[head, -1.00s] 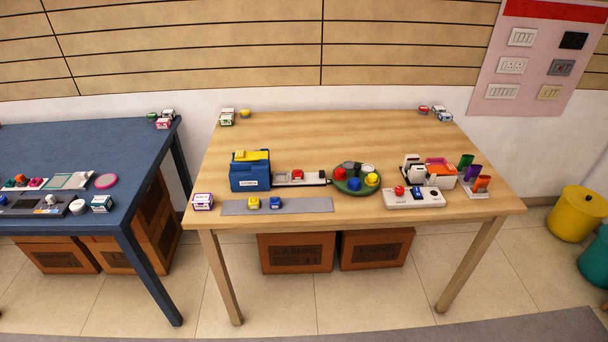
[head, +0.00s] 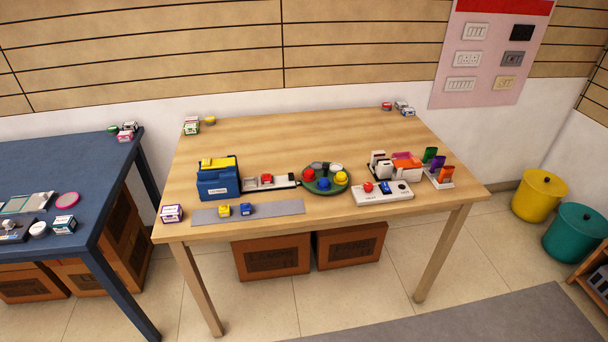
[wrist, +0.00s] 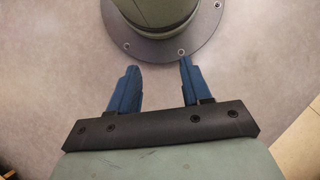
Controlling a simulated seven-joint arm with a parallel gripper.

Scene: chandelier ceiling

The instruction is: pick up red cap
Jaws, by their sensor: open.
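A red cap (head: 309,174) sits on a round green tray (head: 318,192) on the wooden table in the head view. A blue cap (head: 323,183) and a yellow cap (head: 341,177) sit beside it, with white and grey pieces behind. Another red piece (head: 266,178) lies on a light strip left of the tray, and a red knob (head: 367,187) is on a white box to its right. My gripper (wrist: 159,66) is open and empty in the wrist view, its blue fingers apart. It is out of the head view, away from the caps.
The wooden table (head: 300,130) has a clear back half. A blue box (head: 218,180) stands left of the tray, and a white box (head: 383,195) stands to its right. A blue table (head: 70,175) is at left. Yellow (head: 538,197) and teal (head: 577,232) bins stand on the floor at right.

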